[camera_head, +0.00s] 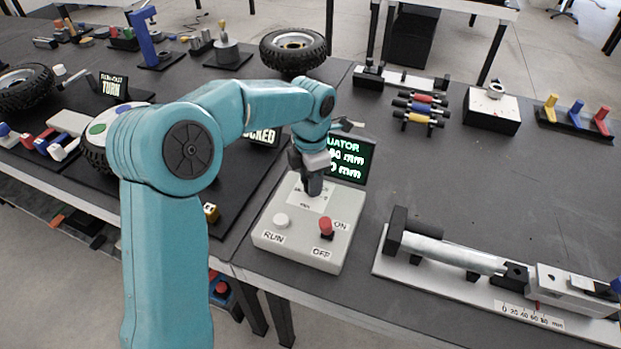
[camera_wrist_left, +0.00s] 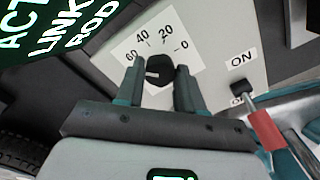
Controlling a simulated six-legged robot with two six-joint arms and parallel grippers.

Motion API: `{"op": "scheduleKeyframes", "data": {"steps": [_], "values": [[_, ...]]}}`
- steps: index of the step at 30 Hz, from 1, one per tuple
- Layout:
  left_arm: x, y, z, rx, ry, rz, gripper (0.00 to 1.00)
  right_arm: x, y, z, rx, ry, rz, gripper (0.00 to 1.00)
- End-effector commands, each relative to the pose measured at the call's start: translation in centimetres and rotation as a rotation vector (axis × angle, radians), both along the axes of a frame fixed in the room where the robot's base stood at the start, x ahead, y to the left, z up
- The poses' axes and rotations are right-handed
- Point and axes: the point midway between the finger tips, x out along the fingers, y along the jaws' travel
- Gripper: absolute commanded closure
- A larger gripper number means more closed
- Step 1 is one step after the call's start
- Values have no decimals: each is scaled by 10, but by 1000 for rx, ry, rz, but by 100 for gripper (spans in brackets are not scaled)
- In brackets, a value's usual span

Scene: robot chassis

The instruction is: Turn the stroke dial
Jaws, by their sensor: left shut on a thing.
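The stroke dial (camera_wrist_left: 160,70) is a black knob with a white mark, on a white scale plate (camera_wrist_left: 125,48) reading 0, 20, 40 and 60. In the wrist view its white mark points left, roughly toward 60. My left gripper (camera_wrist_left: 160,82) has one finger on each side of the knob and is shut on it. In the head view the left gripper (camera_head: 312,186) comes down onto the grey control box (camera_head: 270,240) and mostly hides the dial. My right gripper is in neither view.
The box carries a white RUN button (camera_head: 281,221) and a red-tipped ON/OFF switch (camera_head: 326,228). A display with green text (camera_head: 350,160) stands behind it. A cylinder rig (camera_head: 450,255) lies to the right. The table right of the box is partly clear.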

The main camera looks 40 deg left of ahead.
Motion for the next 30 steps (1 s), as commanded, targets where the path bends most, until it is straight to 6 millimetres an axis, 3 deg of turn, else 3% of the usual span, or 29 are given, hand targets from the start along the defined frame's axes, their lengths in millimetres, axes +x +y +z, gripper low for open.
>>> {"op": "scheduleKeyframes", "data": {"steps": [2, 3, 5, 13, 17, 20, 30], "values": [[3, 0, 5, 1, -18, 1, 93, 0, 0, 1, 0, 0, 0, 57], [3, 0, 5, 1, -18, 1, 53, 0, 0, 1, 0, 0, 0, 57], [3, 0, 4, 1, -16, 1, 37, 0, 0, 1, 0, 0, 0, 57], [2, 0, 2, 0, -7, 0, 37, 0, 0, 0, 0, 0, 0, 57], [2, 0, 11, 1, -9, 0, 37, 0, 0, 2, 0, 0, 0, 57], [2, 0, 30, 1, -10, 0, 37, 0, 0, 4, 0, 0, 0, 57], [1, 0, 121, 1, -12, 0, 37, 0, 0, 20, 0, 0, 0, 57]]}}
